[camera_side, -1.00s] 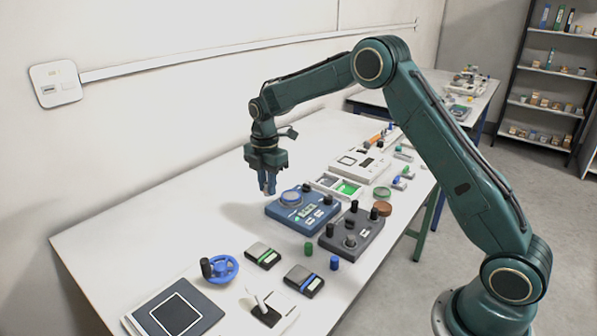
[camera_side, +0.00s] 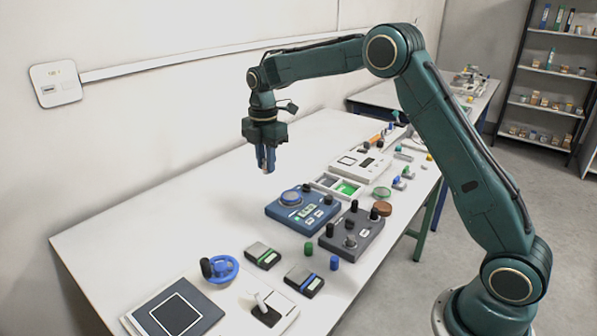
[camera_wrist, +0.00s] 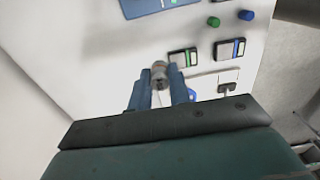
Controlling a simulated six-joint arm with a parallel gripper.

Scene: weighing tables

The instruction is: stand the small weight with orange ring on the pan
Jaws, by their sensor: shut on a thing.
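My gripper (camera_side: 265,165) is shut on a small grey cylindrical weight, raised well above the white table. The weight (camera_wrist: 160,71) shows between the fingertips in the wrist view; an orange ring on it cannot be made out. In the side view the fingers hide nearly all of it. The blue device's edge also shows at the top of the wrist view (camera_wrist: 150,8).
A dark panel with black knobs (camera_side: 346,243) stands beside the blue device. The table's wall side (camera_side: 180,210) is clear.

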